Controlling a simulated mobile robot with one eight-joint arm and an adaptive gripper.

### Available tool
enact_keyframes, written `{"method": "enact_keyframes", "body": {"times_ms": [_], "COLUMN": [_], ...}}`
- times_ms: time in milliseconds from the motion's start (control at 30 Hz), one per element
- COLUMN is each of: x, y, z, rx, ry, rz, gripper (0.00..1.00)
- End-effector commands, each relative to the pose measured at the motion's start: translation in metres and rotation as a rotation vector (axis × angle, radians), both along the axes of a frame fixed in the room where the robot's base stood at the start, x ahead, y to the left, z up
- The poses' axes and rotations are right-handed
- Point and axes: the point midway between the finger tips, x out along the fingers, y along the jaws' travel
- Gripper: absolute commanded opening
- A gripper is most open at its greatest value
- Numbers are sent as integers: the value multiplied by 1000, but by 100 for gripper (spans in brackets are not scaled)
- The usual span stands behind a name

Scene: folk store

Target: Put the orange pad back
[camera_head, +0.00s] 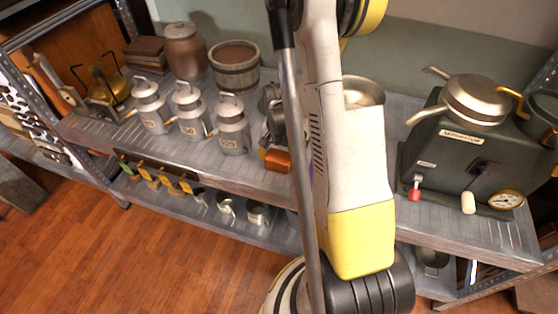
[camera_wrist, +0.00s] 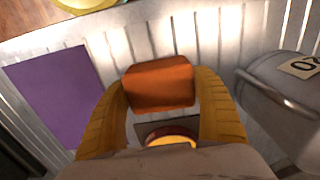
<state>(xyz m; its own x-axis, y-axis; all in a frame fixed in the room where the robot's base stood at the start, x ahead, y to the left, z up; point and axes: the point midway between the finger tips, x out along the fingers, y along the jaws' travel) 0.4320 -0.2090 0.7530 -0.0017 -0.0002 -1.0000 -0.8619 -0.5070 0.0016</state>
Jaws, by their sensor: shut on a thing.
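The orange pad (camera_wrist: 160,84) is a small block between the two yellow fingers of my gripper (camera_wrist: 160,92) in the wrist view. The fingers press on its left and right sides. In the head view the orange pad (camera_head: 278,160) shows near the front edge of the grey shelf, just left of my arm, which hides most of the gripper. I cannot tell whether the pad touches the shelf. A flat purple sheet or pad (camera_wrist: 55,95) lies on the slatted shelf left of the gripper in the wrist view.
A metal can (camera_wrist: 290,95) stands close to the right finger. Several milk cans (camera_head: 232,125) stand left of the pad. A dark square with a yellow-and-red round thing (camera_wrist: 170,138) lies beneath the gripper. A separator machine (camera_head: 455,155) stands on the right.

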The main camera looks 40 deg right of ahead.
Motion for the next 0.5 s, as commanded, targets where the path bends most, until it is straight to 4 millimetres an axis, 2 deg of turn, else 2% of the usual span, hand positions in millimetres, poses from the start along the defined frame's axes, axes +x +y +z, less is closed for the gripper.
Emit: {"method": "enact_keyframes", "body": {"times_ms": [100, 133, 200, 500], "x": [0, 0, 0, 0], "y": [0, 0, 0, 0], "z": [-1, -1, -1, 0], "rx": [0, 0, 0, 0], "ry": [0, 0, 0, 0], "rz": [0, 0, 0, 0], "gripper": [46, 80, 98, 98]}}
